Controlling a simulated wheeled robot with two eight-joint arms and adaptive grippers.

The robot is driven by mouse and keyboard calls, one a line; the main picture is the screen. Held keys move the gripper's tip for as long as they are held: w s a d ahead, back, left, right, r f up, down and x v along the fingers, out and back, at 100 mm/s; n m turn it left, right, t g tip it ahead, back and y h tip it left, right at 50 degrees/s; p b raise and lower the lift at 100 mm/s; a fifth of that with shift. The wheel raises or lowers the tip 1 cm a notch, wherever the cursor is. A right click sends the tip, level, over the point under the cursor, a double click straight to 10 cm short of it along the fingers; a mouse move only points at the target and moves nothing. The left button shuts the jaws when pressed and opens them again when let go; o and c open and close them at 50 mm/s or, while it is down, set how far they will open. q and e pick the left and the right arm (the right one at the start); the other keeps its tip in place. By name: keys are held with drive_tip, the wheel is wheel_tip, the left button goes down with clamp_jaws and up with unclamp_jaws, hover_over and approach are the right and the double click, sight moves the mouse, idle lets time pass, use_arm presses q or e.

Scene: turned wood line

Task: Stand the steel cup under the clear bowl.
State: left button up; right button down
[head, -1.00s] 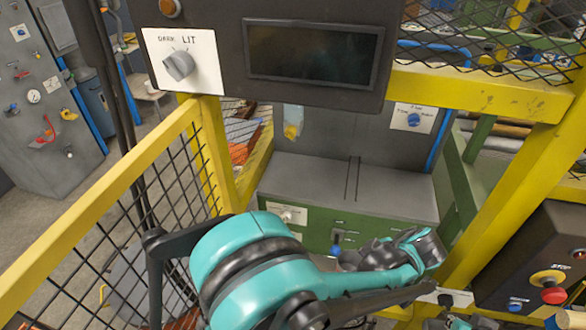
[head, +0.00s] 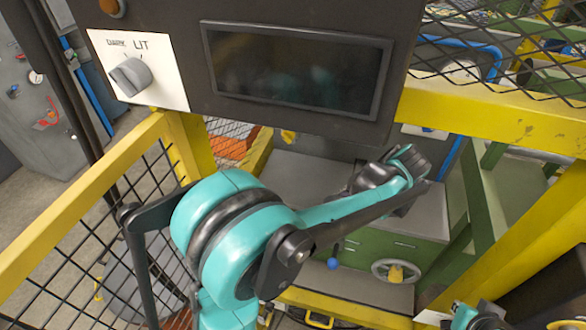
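I see neither the steel cup nor the clear bowl in the head view. My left arm (head: 235,225) crosses the middle of the view, its forearm reaching up and right. Its dark wrist end (head: 408,168) is in front of the grey-topped green cabinet, below the panel with the dark screen. I cannot make out the fingers there or whether they hold anything. Only a small teal part of my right arm (head: 475,317) shows at the bottom right edge; its gripper is out of view.
A dark panel (head: 160,45) with a DARK/LIT knob (head: 130,76) and a black screen (head: 295,75) hangs close in front. Yellow rails (head: 490,115) and black mesh stand left and right. Behind is a green cabinet (head: 415,250) with a grey top (head: 310,175) and a handwheel (head: 395,271).

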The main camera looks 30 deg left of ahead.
use_arm(q)
drive_tip(key=w+a, duration=0.2)
drive_tip(key=a, duration=0.2)
drive_tip(key=w+a, duration=0.2)
drive_tip(key=a, duration=0.3)
drive_tip(key=w+a, duration=0.2)
drive_tip(key=a, duration=0.2)
drive_tip(key=shift+w+a, duration=0.3)
drive_tip(key=shift+a, duration=0.1)
drive_tip(key=a, duration=0.1)
drive_tip(key=w+a, duration=0.1)
drive_tip(key=a, duration=0.1)
drive_tip(key=shift+w+a+b, duration=0.3)
drive_tip(key=shift+w+b, duration=0.05)
drive_tip(key=shift+f+b, duration=0.35)
drive_tip(key=shift+f, duration=0.1)
drive_tip(key=shift+d+r, duration=0.15)
drive_tip(key=shift+r, duration=0.05)
drive_tip(key=o, duration=1.2)
drive_tip(key=shift+f, duration=0.15)
